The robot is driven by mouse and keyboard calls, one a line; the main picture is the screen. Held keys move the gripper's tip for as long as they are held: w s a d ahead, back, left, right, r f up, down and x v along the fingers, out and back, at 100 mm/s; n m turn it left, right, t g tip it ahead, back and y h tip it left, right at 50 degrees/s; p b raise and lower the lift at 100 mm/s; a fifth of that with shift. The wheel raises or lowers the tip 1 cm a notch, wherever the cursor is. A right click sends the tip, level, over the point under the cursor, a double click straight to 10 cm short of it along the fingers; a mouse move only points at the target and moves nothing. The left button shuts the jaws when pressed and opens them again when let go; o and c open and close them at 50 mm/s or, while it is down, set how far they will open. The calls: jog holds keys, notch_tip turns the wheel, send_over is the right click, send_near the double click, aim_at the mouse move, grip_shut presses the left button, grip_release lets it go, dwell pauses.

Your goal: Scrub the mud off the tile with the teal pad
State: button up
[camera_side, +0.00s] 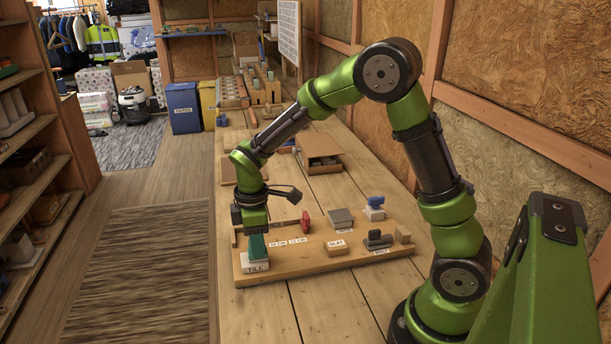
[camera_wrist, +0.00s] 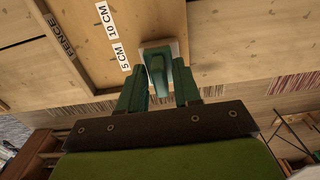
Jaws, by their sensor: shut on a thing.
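The teal pad (camera_side: 258,246) stands upright at the front left corner of the wooden board, over the pale tile (camera_side: 255,264). The label on the board's edge there reads TILE. My gripper (camera_side: 254,232) points down at the pad and is shut on it. In the wrist view the teal pad (camera_wrist: 158,72) is between the two fingers of my gripper (camera_wrist: 159,88), and the light rim of the tile (camera_wrist: 165,43) shows around it. The pad looks to be on or just above the tile; I cannot tell if they touch. The pad hides most of the tile's top, and I cannot make out mud.
An open cardboard box (camera_side: 322,155) stands behind.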

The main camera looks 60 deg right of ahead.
jog(key=shift+s+d, duration=0.9)
jog(key=shift+s, duration=0.05)
jog(key=w+a, duration=0.4)
jog(key=shift+w+a, duration=0.3)
jog(key=shift+w+a+r, duration=0.1)
jog(key=shift+w+a, duration=0.05)
notch_tip(320, 180, up, 8)
